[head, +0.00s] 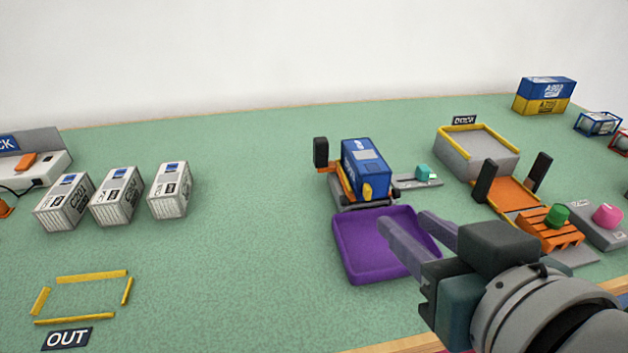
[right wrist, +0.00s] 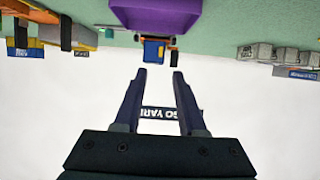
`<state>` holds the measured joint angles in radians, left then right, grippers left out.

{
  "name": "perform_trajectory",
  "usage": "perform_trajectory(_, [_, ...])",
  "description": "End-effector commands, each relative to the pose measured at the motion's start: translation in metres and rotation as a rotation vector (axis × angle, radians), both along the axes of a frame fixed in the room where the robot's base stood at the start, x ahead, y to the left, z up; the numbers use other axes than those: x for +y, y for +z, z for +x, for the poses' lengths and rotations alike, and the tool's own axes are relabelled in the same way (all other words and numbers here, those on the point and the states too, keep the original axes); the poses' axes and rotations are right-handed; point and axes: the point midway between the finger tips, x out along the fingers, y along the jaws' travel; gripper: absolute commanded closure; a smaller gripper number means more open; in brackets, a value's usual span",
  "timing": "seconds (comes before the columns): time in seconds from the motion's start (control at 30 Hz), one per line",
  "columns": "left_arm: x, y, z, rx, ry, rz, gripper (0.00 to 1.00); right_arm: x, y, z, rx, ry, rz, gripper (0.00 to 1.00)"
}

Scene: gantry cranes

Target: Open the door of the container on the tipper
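The blue container (head: 362,158) sits on the tipper (head: 345,196), a grey and orange stand right of the middle in the head view. A yellow part (head: 367,190) shows on its near end face; I cannot make out the door edges. The container also shows small in the right wrist view (right wrist: 152,50), which is upside down. My right gripper (head: 403,222) is open and empty, its two fingers apart over the purple tray, nearer to me than the container and not touching it. It also shows in the right wrist view (right wrist: 159,74). My left gripper is not in view.
The purple tray (head: 350,262) lies just in front of the tipper. A teal block (head: 424,172) on a grey base stands right of it. The dock (head: 475,157), an orange pallet (head: 540,235) and a green knob (head: 557,216) are further right. White containers (head: 117,200) stand left; the mat between is clear.

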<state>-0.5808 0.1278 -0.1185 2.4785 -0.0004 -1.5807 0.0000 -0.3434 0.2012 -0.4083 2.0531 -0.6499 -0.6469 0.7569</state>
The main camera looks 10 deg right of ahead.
Motion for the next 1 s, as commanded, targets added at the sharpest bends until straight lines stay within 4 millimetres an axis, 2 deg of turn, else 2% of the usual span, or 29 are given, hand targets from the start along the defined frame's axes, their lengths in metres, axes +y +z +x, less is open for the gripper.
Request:
perform_trajectory(0.03, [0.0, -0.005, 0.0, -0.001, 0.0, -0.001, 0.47, 0.002, -0.005, 0.002, -0.009, 0.006, 0.001, 0.6])
perform_trajectory(0.17, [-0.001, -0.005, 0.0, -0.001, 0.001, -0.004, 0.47, 0.003, -0.006, 0.011, -0.016, 0.01, 0.002, 0.6])
perform_trajectory(0.63, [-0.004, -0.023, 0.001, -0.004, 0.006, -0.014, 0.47, 0.006, -0.036, 0.082, -0.013, 0.01, 0.003, 0.6])
perform_trajectory(0.8, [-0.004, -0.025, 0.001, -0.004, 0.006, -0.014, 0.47, 0.006, -0.04, 0.091, -0.012, 0.01, 0.003, 0.6])
perform_trajectory(1.0, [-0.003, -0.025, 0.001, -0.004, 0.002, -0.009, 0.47, 0.006, -0.04, 0.093, -0.011, 0.01, 0.003, 0.6])
